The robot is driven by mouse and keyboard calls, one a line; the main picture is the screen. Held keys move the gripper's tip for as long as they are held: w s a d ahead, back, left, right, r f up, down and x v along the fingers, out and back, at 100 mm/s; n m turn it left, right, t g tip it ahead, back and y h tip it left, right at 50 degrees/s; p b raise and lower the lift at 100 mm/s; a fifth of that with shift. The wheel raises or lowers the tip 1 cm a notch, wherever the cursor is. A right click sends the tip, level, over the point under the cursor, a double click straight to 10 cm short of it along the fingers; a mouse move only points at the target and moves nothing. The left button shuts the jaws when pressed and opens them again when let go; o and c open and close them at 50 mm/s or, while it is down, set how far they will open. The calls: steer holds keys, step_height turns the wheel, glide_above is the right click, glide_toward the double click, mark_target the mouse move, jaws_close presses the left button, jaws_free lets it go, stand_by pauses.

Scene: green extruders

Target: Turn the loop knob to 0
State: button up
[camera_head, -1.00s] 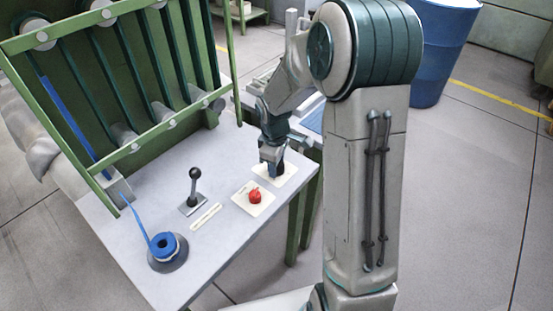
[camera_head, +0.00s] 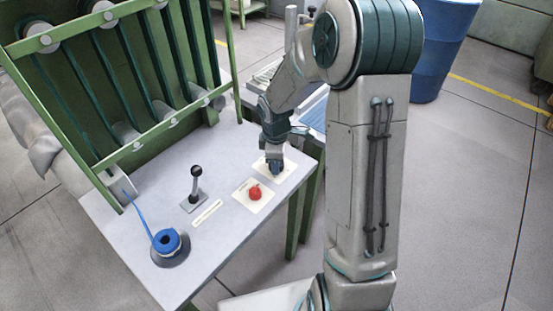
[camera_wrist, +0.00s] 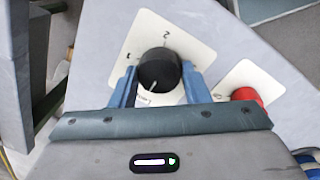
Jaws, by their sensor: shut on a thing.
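A black round knob (camera_wrist: 158,70) sits on a white plate (camera_wrist: 135,52) in the wrist view. The plate shows a 2 at the top and a 1 on the left; lettering near its bottom is partly hidden. The knob's white pointer line slants toward the lower left. My gripper (camera_wrist: 158,82) is shut on the knob, one blue finger on each side. In the head view my gripper (camera_head: 275,166) is over the plate (camera_head: 262,168) at the table's right side, hiding most of the knob.
A red knob (camera_head: 255,192) on its own plate is close by; it also shows in the wrist view (camera_wrist: 246,96). A black-knobbed lever (camera_head: 196,182) and a blue spool (camera_head: 167,242) stand on the table (camera_head: 140,265). A green roller frame (camera_head: 120,150) rises at the back left.

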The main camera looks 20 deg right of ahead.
steer(key=o, duration=1)
steer(key=r, duration=0.9)
steer(key=r+p, duration=0.1)
steer(key=r, duration=0.4)
steer(key=shift+s+a, duration=0.2)
steer(key=shift+s, duration=0.2)
steer(key=s+r+m, duration=0.2)
steer(key=s+m, duration=0.2)
steer(key=s, duration=0.2)
steer(key=s+r+m+t+p, duration=0.1)
steer(key=s+r+m, duration=0.1)
steer(key=s+m, duration=0.3)
steer(key=s+r+m+t+p, duration=0.1)
steer(key=s+r+m, duration=0.1)
steer(key=s+m, duration=0.3)
steer(key=shift+s+d+r, duration=0.1)
steer(key=shift+s, duration=0.8)
steer(key=shift+s+d+r, duration=0.1)
steer(key=shift+s, duration=0.8)
